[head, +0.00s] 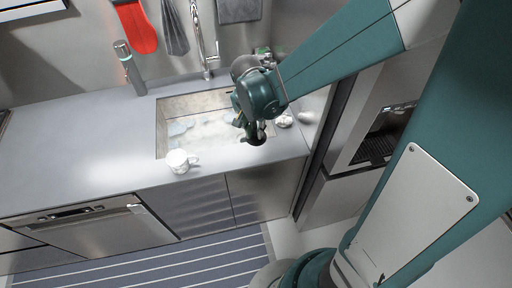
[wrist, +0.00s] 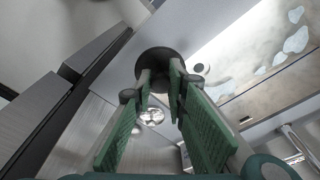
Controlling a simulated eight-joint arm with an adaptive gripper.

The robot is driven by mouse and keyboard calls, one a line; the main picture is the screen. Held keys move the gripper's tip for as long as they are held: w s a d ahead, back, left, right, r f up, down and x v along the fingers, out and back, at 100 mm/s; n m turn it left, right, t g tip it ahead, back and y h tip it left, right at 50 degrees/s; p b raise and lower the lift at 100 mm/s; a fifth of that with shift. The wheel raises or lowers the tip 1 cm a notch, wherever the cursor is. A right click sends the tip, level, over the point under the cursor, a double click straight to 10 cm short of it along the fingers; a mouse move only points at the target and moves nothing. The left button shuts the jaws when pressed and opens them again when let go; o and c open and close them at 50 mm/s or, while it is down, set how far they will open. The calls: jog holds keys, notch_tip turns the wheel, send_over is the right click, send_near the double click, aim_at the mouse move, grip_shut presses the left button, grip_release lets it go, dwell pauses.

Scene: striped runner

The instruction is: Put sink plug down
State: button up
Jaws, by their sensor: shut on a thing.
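The sink plug (wrist: 163,58) is a dark round piece between the fingertips in the wrist view. It also shows in the head view as a small dark disc (head: 256,139) below my gripper (head: 246,126). My gripper (wrist: 160,88) is shut on the plug, its green-padded fingers on either side of it. In the head view the plug is over the front right part of the sink (head: 160,128), near the counter edge. I cannot tell its exact height. The fingers hide part of the plug.
A white mug (head: 178,161) stands on the counter at the sink's front left edge. Two small pale objects, one shell-like (head: 284,121) and one rounded (head: 306,117), lie right of the sink. A tap (head: 207,50) and a grey bottle (head: 130,70) stand behind. The left counter is clear.

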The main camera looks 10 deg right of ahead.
aim_at(254, 135)
jog(key=shift+f, duration=2.5)
jog(key=shift+f, duration=0.1)
jog(key=shift+f, duration=1.95)
jog(key=shift+f+b, duration=0.2)
jog(key=shift+b, duration=0.3)
jog(key=o, duration=0.9)
jog(key=shift+r+p, duration=0.3)
jog(key=shift+s+a+r+p, duration=0.15)
jog(key=shift+s+a+r, duration=0.05)
jog(key=shift+r, duration=1.75)
jog(key=shift+s+a+r+p, duration=0.1)
jog(key=shift+s+a+r, duration=0.15)
jog(key=shift+r, duration=1.7)
jog(key=shift+s+a+r+p, duration=0.15)
jog(key=shift+a+r, duration=0.05)
jog(key=shift+r, duration=1.75)
jog(key=shift+r, duration=0.1)
